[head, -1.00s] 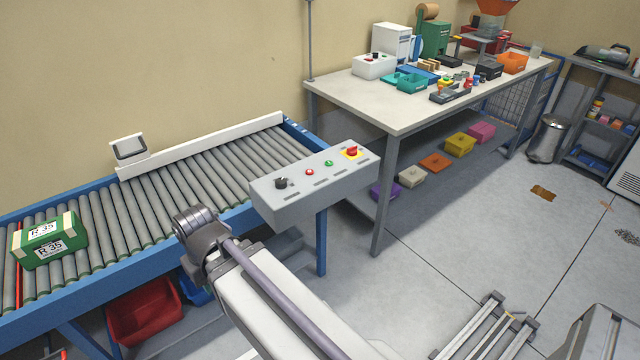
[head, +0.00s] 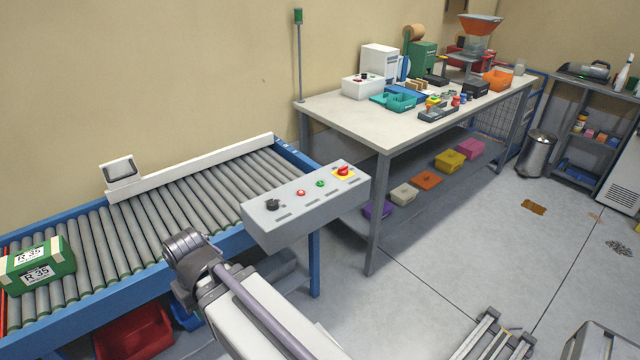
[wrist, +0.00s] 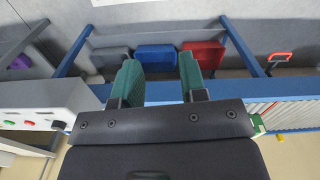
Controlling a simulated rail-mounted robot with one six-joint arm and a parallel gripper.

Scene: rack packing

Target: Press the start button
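A grey control box (head: 300,215) stands at the end of the roller conveyor in the head view. Its top carries a black knob (head: 272,204), a small red button (head: 301,193), a green button (head: 320,183) and a red mushroom button on a yellow plate (head: 344,171). I cannot read any label on them. In the wrist view the box (wrist: 45,97) is at the left, with a green button (wrist: 31,123) on it. My gripper (wrist: 158,75) has two green-padded fingers standing apart, nothing between them, to the side of the box. It is hidden in the head view.
The roller conveyor (head: 165,210) carries a green box (head: 38,268) at the left. A workbench (head: 350,120) with bins and tools stands behind the control box. Red (wrist: 203,54) and blue (wrist: 156,56) bins sit below the conveyor. Open floor (head: 450,240) lies to the right.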

